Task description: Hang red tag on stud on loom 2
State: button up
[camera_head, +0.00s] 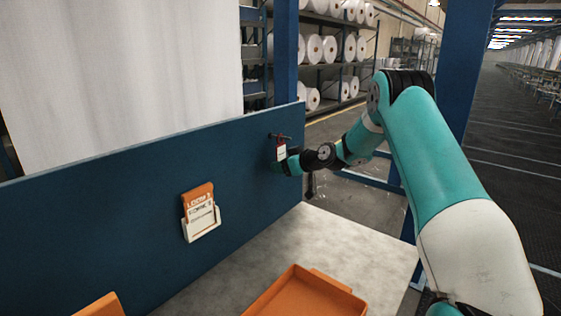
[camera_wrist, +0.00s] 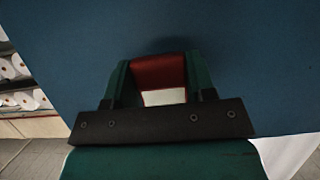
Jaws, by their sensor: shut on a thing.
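The red tag (camera_wrist: 158,71) with a white lower part sits between the two fingers of my gripper (camera_wrist: 160,85) in the wrist view. My gripper is shut on it, close to the blue panel. In the head view the red and white tag (camera_head: 281,151) hangs upright at a small dark stud (camera_head: 273,136) near the panel's right end. I cannot tell whether the tag's loop is around the stud or only beside it. My gripper (camera_head: 279,164) is just below and partly behind the tag there.
The blue panel (camera_head: 120,200) runs across the left. It bears a holder (camera_head: 203,222) with an orange card (camera_head: 198,196) lettered for a loom. An orange tray (camera_head: 300,292) lies on the grey table (camera_head: 345,240). Shelves with white rolls (camera_head: 330,48) stand behind.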

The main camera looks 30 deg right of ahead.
jog(key=f+b+v, duration=0.1)
jog(key=b+v, duration=0.1)
jog(key=v, duration=0.4)
jog(key=shift+s, duration=0.2)
jog(key=shift+f, duration=0.15)
dwell(0.5)
